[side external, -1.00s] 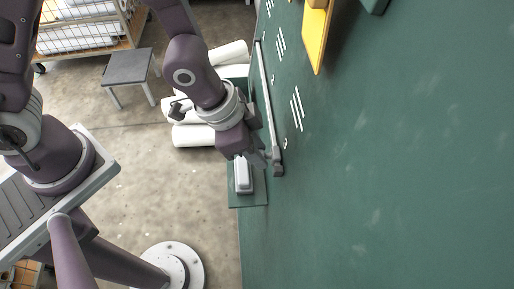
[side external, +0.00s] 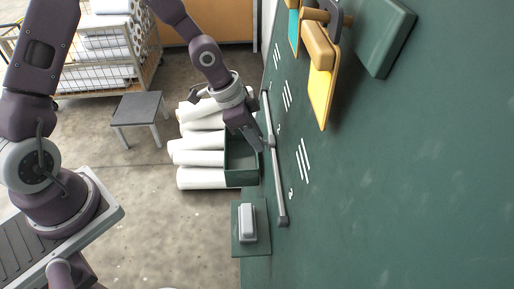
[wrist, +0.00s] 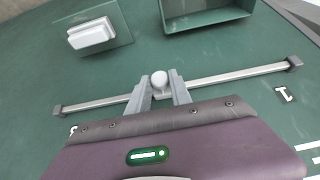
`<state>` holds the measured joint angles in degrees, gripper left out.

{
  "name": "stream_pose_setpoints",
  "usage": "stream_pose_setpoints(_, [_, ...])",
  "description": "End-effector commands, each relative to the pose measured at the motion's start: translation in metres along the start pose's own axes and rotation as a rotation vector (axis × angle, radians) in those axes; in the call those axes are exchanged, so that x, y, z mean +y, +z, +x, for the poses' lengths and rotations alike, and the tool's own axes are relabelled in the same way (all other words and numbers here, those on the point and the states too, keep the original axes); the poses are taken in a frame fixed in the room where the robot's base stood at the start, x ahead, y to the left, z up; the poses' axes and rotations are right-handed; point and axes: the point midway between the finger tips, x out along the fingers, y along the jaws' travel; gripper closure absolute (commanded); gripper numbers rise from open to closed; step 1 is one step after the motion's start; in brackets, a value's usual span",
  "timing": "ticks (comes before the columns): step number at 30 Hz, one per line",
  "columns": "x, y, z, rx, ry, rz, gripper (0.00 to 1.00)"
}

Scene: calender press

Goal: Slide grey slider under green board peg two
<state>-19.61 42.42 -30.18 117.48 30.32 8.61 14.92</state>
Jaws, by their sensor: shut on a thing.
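The grey slider, with a round pale knob (wrist: 159,79), sits on a straight grey rail (wrist: 235,75) fixed to the green board (side external: 400,190). My gripper (wrist: 161,92) has a finger on each side of the knob and is shut on it. In the side view my gripper (side external: 268,144) is around the middle of the rail, away from both end stops. White stroke groups (side external: 303,160) and small white marks are on the board beside the rail. In the wrist view a white mark like a 1 (wrist: 284,94) is near the right end; another at left is partly hidden.
A grey-white block (side external: 247,222) lies on a green plate (side external: 238,247) by the rail's near end. A green open box (side external: 240,178) and white rolls (side external: 200,178) are left of the rail. Yellow (side external: 322,90) and green pieces hang at upper right.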

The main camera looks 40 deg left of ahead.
Motion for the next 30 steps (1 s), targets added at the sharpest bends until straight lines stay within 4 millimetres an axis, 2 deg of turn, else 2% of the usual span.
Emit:
stream_pose_setpoints(12, [-0.004, 0.0, 0.0, 0.0, 0.0, -0.001, 1.0])
stream_pose_setpoints(13, [-0.004, 0.0, 0.0, 0.0, 0.0, 0.0, 0.71])
stream_pose_setpoints(16, [-0.004, 0.0, 0.0, 0.0, 0.001, 0.0, 0.53])
stream_pose_setpoints(25, [-0.004, 0.0, -0.001, 0.0, 0.0, -0.001, 0.53])
stream_pose_setpoints(30, [-0.005, 0.0, -0.031, 0.003, -0.003, -0.003, 0.53])
